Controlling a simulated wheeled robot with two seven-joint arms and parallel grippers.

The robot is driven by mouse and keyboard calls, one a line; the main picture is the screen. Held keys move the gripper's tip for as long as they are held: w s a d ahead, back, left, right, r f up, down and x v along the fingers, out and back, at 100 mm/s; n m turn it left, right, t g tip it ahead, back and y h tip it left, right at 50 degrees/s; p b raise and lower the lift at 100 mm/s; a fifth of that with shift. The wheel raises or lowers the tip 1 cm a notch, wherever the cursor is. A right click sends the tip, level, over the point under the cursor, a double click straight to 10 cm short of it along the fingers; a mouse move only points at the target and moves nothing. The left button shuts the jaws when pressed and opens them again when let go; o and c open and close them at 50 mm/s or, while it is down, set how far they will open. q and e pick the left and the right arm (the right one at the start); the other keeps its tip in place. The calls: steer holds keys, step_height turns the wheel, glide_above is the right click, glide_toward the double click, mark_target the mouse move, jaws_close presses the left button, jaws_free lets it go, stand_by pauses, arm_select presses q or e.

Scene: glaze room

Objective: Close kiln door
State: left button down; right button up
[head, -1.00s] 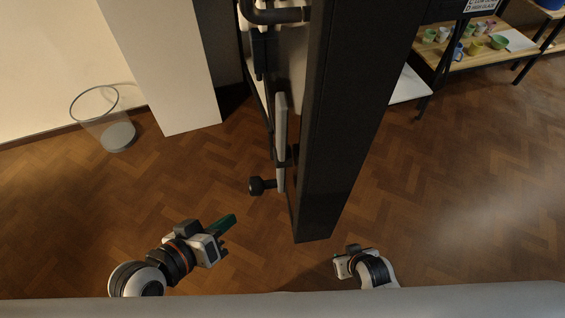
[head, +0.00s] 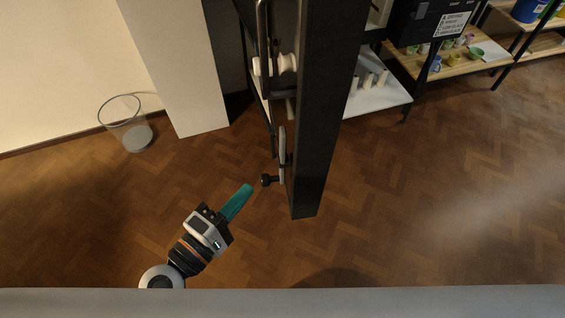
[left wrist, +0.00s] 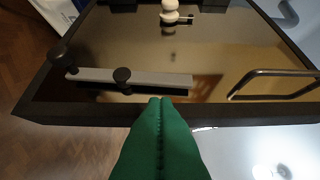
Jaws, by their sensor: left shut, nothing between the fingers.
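The dark kiln door (head: 315,120) stands open and edge-on in the middle of the head view. Its left face carries a bar handle (head: 262,30), a white knob (head: 275,65) and a grey latch bar with a black knob (head: 267,180). In the left wrist view the door's face (left wrist: 215,60) fills the upper part, with the bar handle (left wrist: 270,82) at right and the latch bar (left wrist: 150,80) at left. My left gripper (head: 246,190), with green fingers, is shut and empty, left of the door's near end and apart from the black knob. My right gripper is out of view.
A wire bin (head: 127,125) stands on the floor at left beside a white upright panel (head: 180,70). A shelf with white pieces (head: 375,95) and a wooden shelf with pottery (head: 450,58) stand behind the door at right. The wooden floor right of the door is clear.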

mark_target(295, 157)
arm_select(q)
steer(key=w+d+p, duration=0.1)
steer(key=d, duration=0.1)
steer(key=w+d+p, duration=0.1)
steer(key=w+d, duration=0.1)
steer(key=w+d+p, duration=0.1)
steer(key=w+d, duration=0.1)
steer(key=d, duration=0.1)
steer(key=shift+w, duration=0.25)
steer(key=shift+d, duration=0.4)
